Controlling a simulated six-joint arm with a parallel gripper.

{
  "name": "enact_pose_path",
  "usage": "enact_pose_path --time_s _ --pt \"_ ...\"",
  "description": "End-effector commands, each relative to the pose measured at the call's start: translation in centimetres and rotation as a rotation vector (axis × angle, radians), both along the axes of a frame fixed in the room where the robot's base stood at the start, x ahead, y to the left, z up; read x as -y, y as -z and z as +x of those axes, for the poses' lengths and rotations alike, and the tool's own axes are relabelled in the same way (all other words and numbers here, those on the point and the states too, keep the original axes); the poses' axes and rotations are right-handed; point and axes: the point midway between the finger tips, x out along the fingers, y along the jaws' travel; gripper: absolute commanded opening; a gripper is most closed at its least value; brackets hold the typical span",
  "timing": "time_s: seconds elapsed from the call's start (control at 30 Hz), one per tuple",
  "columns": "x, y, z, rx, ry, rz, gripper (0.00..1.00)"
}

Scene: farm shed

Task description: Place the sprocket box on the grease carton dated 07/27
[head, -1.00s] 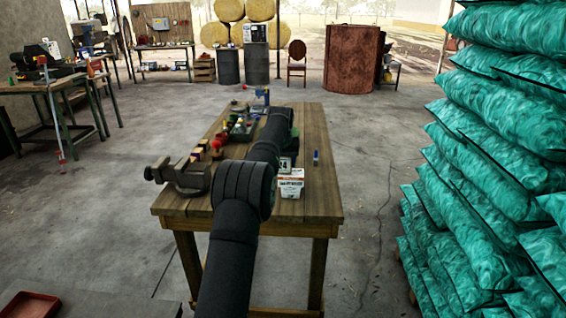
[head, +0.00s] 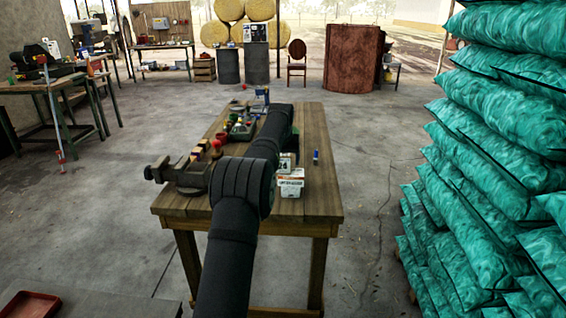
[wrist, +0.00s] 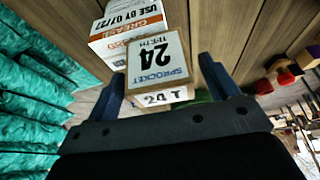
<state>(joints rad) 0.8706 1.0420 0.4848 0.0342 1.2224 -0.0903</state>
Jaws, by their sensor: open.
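The sprocket box (wrist: 158,62), white with "SPROCKET 24" on its label, sits between the fingers of my gripper (wrist: 165,85) in the wrist view. The fingers are apart, one on each side of the box; whether either touches it I cannot tell. The white and orange grease carton (wrist: 128,22), marked "USE BY 07/27", is just beyond the box and partly covered by it. In the head view the carton (head: 290,186) is nearer the camera and the box (head: 287,160) shows above it. Whether the box rests on the carton is unclear.
The bench's right front is clear. Teal sacks (head: 485,160) are stacked high to the right.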

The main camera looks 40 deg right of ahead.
Motion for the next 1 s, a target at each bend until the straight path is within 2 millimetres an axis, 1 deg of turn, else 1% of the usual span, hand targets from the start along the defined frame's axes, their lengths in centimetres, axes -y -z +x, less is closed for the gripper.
enact_pose_path --time_s 0.03,0.3,0.4,0.5,0.67,1.0 --pt "-0.3 -1.1 -0.3 0.001 0.000 -0.001 0.80" --pt "-1.8 -6.5 -1.9 0.001 0.000 -0.001 0.80" --pt "-2.3 -8.0 -2.3 0.001 0.000 -0.001 0.80" --pt "-2.6 -9.0 -2.7 0.000 0.000 0.000 0.80" --pt "-2.9 -9.8 -2.9 0.000 0.000 0.000 0.80" --pt "-2.9 -9.7 -2.9 -0.001 0.000 0.001 0.80"
